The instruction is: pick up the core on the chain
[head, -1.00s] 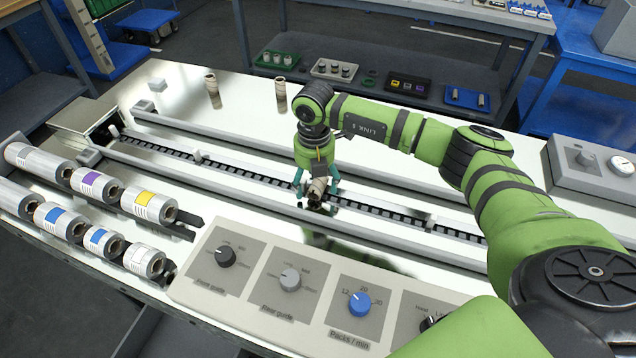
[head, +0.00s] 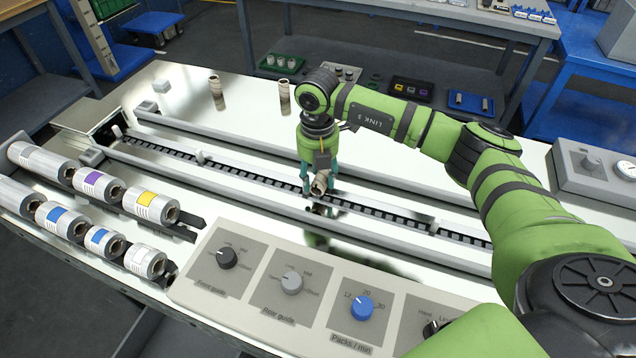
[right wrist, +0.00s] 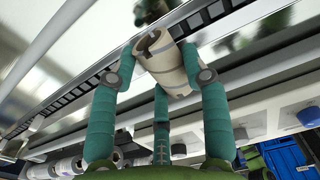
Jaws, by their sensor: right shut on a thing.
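A tan cardboard core (head: 320,184) is held over the chain (head: 250,180) in the head view. My right gripper (head: 320,188), with teal fingers, is shut on the core. In the right wrist view the core (right wrist: 165,62) sits tilted between the fingers of the gripper (right wrist: 163,75), with its open end showing. The chain (right wrist: 75,95) runs behind it, and the core appears a little above it. My left gripper is not in view.
Two more cores (head: 215,92) (head: 284,97) stand upright at the back of the machine top. Film rolls (head: 152,204) lie at the left. A control panel (head: 290,285) with knobs is in front. Guide rails (head: 380,178) run along the chain.

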